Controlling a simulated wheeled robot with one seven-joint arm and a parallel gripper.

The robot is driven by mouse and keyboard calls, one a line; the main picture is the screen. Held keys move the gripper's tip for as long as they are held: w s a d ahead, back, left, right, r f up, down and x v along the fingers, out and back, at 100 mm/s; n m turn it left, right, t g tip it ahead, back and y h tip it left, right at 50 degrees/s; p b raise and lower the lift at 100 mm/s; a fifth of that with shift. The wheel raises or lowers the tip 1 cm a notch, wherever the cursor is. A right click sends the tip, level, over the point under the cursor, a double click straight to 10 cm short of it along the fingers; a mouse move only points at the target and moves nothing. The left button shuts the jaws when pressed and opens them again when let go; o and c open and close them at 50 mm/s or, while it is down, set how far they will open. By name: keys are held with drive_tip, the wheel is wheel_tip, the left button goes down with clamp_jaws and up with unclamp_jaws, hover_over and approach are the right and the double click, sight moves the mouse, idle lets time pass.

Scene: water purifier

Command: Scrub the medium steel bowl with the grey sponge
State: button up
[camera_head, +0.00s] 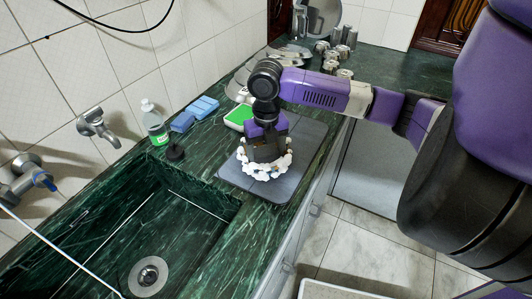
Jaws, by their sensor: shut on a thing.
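My gripper (264,158) points down over a grey board on the counter. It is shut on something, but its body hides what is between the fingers. A white, knobbly-edged object with small coloured spots (264,173) shows around the front of the fingertips; I cannot tell whether they touch it or are inside it. Shiny steel dishes (290,56) stand farther back, partly behind my arm. I cannot make out which is the medium bowl. No grey sponge can be clearly identified.
The grey board (231,176) lies right of the sink (120,230). Blue blocks (203,106), a green-topped item (238,116) and a bottle (155,123) stand along the wall. Steel cups and jars (336,50) are at the back. A tap (95,125) projects above the sink.

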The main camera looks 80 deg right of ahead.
drive_tip(key=shift+f+b, duration=0.35)
drive_tip(key=shift+f, duration=0.15)
idle(1.0)
drive_tip(key=shift+d, duration=0.1)
drive_tip(key=shift+s+d+b, duration=0.2)
drive_tip(key=shift+s+d, duration=0.05)
drive_tip(key=shift+d, duration=0.6)
drive_tip(key=shift+s+d+b, duration=0.2)
drive_tip(key=shift+d, duration=0.6)
drive_tip(key=shift+w+a, duration=0.15)
drive_tip(key=shift+w, duration=0.55)
drive_tip(key=shift+w+a, duration=0.15)
drive_tip(key=shift+w, duration=0.5)
drive_tip(key=shift+w+a, duration=0.1)
